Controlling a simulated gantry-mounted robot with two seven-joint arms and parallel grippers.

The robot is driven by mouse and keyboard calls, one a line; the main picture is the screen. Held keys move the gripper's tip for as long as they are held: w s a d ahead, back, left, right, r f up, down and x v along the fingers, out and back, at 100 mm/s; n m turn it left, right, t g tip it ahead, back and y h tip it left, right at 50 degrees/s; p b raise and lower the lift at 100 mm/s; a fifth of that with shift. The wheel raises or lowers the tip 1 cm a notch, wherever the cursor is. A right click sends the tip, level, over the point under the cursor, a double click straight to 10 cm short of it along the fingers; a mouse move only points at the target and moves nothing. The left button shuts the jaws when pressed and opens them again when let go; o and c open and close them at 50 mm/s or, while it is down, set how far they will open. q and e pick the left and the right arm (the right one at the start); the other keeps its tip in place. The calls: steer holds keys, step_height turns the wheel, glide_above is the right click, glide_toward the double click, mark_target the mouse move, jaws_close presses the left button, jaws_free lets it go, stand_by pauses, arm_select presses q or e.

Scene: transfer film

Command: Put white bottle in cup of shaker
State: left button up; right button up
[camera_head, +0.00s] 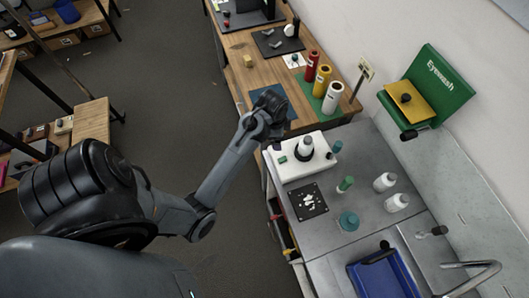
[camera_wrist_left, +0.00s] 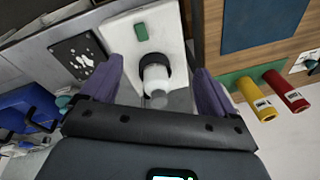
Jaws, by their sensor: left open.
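The shaker (camera_head: 290,170) is a white box with a green switch and a black cup (camera_head: 297,153) on top. A white bottle (camera_head: 305,144) appears to stand in the cup; in the left wrist view the bottle (camera_wrist_left: 156,78) rises from the cup's black ring (camera_wrist_left: 152,60). Two more white bottles (camera_head: 384,182) (camera_head: 397,202) stand upright on the grey bench. My left gripper (camera_head: 268,108) is open, above and beyond the shaker. In the left wrist view its fingers (camera_wrist_left: 157,70) are spread on either side of the bottle, with no contact visible. My right gripper is not in view.
A green-capped bottle (camera_head: 345,184), a teal-topped container (camera_head: 348,221) and a black plate with white pieces (camera_head: 308,201) are on the bench. A blue tray (camera_head: 378,276) lies nearer. Red (camera_head: 312,65), yellow and white cylinders stand on the wooden table behind.

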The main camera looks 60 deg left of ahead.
arm_select(q)
steer(key=s+d+r+n+t, duration=0.1)
steer(key=s+d+n, duration=0.4)
steer(key=s+d, duration=1.1)
steer(key=shift+s+d+r+n+t+h, duration=0.3)
steer(key=shift+d+r, duration=0.25)
steer(key=shift+r, duration=0.15)
steer(key=shift+r, duration=0.1)
step_height(320, 180, up, 4)
steer(key=p, duration=0.4)
steer(key=shift+c, duration=0.2)
